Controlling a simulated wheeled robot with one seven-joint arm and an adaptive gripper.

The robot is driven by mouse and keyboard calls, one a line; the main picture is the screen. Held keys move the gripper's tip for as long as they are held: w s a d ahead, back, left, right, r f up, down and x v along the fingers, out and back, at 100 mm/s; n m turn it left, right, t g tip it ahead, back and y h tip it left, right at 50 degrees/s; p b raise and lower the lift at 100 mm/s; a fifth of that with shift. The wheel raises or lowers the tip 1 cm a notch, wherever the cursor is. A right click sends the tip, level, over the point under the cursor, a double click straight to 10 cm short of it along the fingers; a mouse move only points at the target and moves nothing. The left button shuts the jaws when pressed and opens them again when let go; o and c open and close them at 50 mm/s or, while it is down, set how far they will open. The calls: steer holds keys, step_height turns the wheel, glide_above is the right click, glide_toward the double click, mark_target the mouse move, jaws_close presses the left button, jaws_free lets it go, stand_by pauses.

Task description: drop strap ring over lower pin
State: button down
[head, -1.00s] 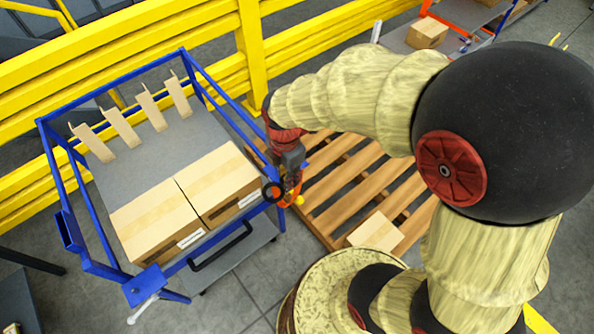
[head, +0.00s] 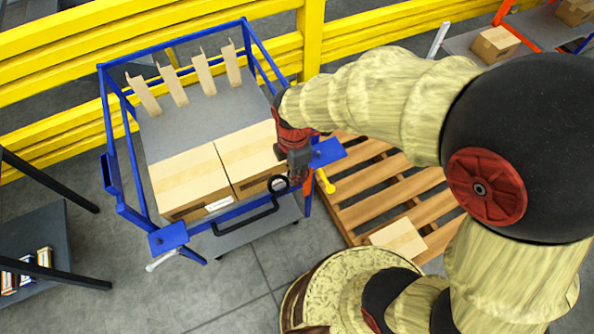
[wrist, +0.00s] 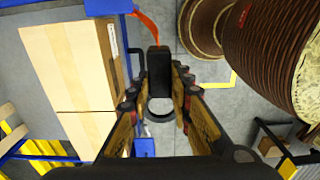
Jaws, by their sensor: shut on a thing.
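My gripper (head: 293,163) is shut on the strap's black end piece (wrist: 158,72), beside the front right corner of the blue cart. The dark strap ring (wrist: 160,108) sticks out from that piece between the fingers in the wrist view. It also shows in the head view (head: 279,184), in front of the right carton. The orange strap (wrist: 147,27) runs from the end piece towards the blue corner plate (wrist: 108,6). This plate shows in the head view (head: 328,152) just right of my gripper, with a yellow handle below it. I cannot make out the lower pin.
The blue cart (head: 100,95) carries two cartons (head: 190,177) and several cardboard pieces. A black push handle (head: 247,223) is at its front. Another blue plate (head: 168,238) is at its front left corner. A wooden pallet (head: 370,210) lies right of the cart.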

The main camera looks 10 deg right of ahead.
steer(key=s+a+f, duration=0.1)
steer(key=a+f, duration=0.1)
steer(key=a, duration=0.9)
steer(key=shift+s+a, duration=0.2)
steer(key=shift+a, duration=0.05)
steer(key=s+a+f, duration=0.1)
steer(key=a+f, duration=0.1)
steer(key=a, duration=0.9)
steer(key=shift+s+a+b, duration=0.2)
steer(key=shift+a+b, duration=0.2)
steer(key=s+a+f, duration=0.1)
steer(key=a+f, duration=0.1)
steer(key=a, duration=0.9)
steer(key=shift+s+a, duration=0.25)
steer(key=shift+a, duration=0.1)
steer(key=shift+a, duration=0.15)
steer(key=a+f, duration=0.1)
steer(key=a, duration=0.6)
steer(key=shift+s, duration=0.45)
steer(key=shift+f, duration=0.2)
steer(key=shift+f+b, duration=2.15)
steer(key=shift+f, duration=2.7)
